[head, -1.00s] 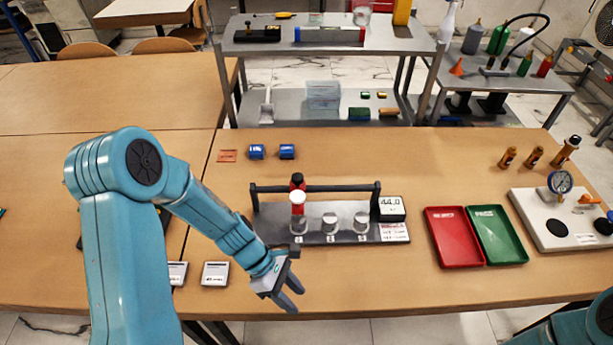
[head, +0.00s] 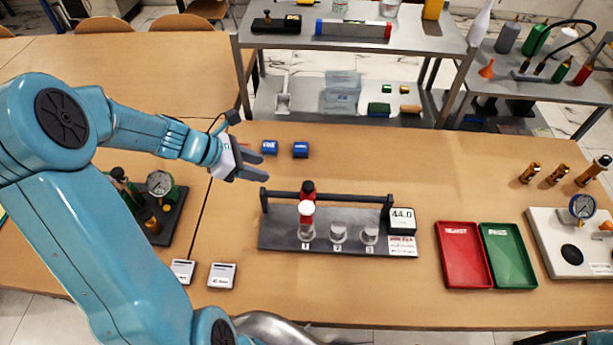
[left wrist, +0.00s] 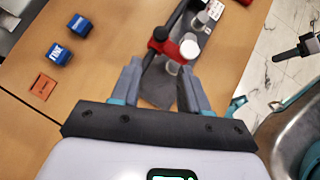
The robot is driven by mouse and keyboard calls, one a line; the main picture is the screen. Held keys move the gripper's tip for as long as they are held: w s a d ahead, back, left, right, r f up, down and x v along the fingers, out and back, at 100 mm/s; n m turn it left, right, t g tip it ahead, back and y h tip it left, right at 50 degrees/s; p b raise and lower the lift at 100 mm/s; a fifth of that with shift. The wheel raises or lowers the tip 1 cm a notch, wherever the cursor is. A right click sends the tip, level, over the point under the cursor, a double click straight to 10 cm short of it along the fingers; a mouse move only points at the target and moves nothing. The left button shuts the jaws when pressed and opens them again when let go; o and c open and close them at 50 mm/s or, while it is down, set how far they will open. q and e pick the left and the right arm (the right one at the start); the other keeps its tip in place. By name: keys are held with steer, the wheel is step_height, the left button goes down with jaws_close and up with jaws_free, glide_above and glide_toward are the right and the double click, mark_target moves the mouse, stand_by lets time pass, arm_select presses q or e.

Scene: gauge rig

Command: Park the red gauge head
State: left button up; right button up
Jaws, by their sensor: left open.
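The red gauge head (head: 307,190) with its white round cap (head: 306,208) sits on the dark rail (head: 345,199) of the gauge rig, at the station marked 1. It also shows in the left wrist view (left wrist: 160,38), beyond my fingers. My left gripper (head: 263,167) is open and empty, behind and to the left of the rig, clear of the gauge head. Its two fingers also show in the left wrist view (left wrist: 160,72). A dark part (left wrist: 297,50) at that view's right edge may be my right gripper; its jaws are unclear.
Two blue blocks (head: 269,147) lie behind the rig. Clear cups (head: 338,233) stand at the stations, beside a display (head: 402,220) reading 44.0. A red tray (head: 463,255) and a green tray (head: 508,256) lie right. A dark gauge stand (head: 168,212) is left, behind my arm.

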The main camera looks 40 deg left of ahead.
mark_target(308, 185)
arm_select(q)
steer(key=b+x, duration=0.1)
steer(key=x, duration=1.5)
steer(key=shift+w+d+f, duration=0.15)
steer(key=shift+d+f, duration=0.05)
jaws_close()
